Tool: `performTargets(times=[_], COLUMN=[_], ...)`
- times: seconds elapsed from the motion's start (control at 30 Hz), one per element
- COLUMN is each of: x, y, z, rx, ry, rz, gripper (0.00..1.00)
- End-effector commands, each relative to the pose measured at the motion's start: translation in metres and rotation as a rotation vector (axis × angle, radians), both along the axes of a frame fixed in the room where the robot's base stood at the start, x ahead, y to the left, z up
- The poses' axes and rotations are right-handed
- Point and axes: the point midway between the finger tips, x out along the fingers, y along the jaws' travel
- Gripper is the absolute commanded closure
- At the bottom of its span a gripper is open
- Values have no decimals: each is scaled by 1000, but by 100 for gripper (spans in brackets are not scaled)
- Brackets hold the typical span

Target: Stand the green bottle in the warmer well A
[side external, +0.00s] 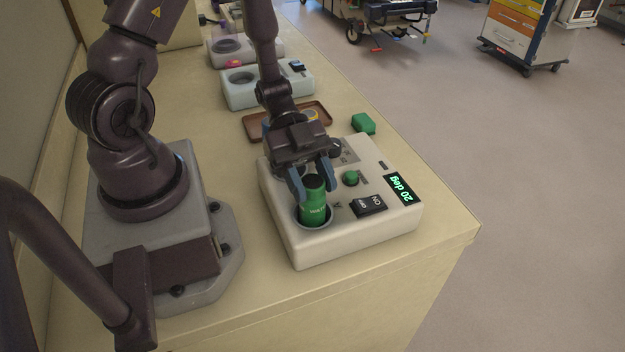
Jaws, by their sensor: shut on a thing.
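The green bottle (316,207) is upright, with its lower end inside the round well nearest the front of the white warmer (293,248). A letter, seemingly A, is printed beside this well. My gripper (312,188) is above the well and shut on the upper part of the green bottle, with blue-grey fingers on either side. The bottle's base is hidden inside the well, so I cannot tell whether it touches the bottom.
The warmer has a black switch (368,205), a green knob (351,178) and a display (403,188) reading 20 deg. Behind it are a brown tray (257,128), a green block (363,123) and a pale blue device (270,94). The counter's front is clear.

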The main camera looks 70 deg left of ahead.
Motion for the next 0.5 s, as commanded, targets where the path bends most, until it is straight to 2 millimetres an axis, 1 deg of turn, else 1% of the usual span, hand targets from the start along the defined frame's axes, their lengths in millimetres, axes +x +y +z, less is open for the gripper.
performTargets(times=[0.5], x=[0], y=[0], z=[-9], rx=[-2], ry=[0], rz=[0], gripper=[85])
